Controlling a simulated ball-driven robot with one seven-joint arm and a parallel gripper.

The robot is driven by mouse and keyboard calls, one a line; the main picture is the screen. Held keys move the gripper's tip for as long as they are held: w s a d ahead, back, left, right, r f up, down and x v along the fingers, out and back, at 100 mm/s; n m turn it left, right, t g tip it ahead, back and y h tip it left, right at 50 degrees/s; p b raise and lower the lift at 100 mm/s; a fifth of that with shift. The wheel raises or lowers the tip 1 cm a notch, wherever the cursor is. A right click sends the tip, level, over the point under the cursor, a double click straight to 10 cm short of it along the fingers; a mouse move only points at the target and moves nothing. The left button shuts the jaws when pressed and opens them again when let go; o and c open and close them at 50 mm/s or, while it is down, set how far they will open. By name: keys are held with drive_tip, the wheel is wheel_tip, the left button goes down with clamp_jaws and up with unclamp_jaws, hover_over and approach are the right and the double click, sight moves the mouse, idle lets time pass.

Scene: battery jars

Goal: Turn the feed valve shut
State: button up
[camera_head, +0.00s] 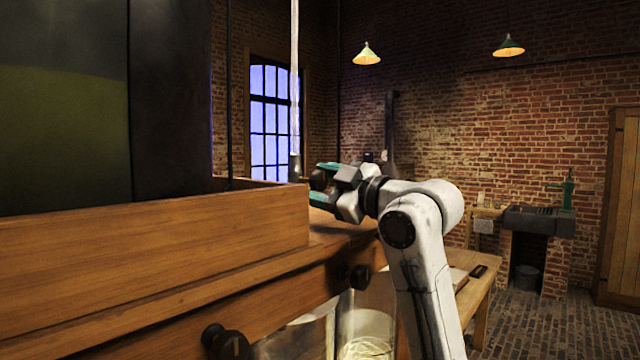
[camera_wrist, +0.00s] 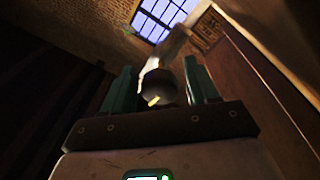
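The feed valve appears to be the dark round knob (camera_head: 318,180) at the foot of the vertical glass tube (camera_head: 294,80), beyond the wooden cabinet's edge. In the wrist view the knob (camera_wrist: 160,84) is in the middle, with a small yellow mark low on its face. My gripper (camera_head: 323,182) has its two teal fingers around the knob, one above and one below in the head view. In the wrist view my gripper (camera_wrist: 161,80) shows a finger on each side of the knob, with a clear gap on the right and a narrow one on the left.
A wooden cabinet (camera_head: 180,235) with dark round pulls fills the left. Glass jars (camera_head: 366,325) stand below it, close to my arm. A wooden bench (camera_head: 475,285) lies behind my arm. A dark sink (camera_head: 540,220) stands at the far right. The brick floor at right is clear.

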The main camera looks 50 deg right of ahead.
drive_tip(key=shift+o, duration=0.4)
drive_tip(key=shift+a+r, duration=0.1)
drive_tip(key=shift+r, duration=0.05)
drive_tip(key=shift+s, duration=0.1)
drive_tip(key=s+f+b, duration=0.1)
drive_tip(key=s+b, duration=0.1)
drive_tip(key=s, duration=0.8)
drive_tip(key=shift+s+d, duration=0.2)
drive_tip(key=shift+s, duration=0.1)
drive_tip(key=shift+f, duration=0.15)
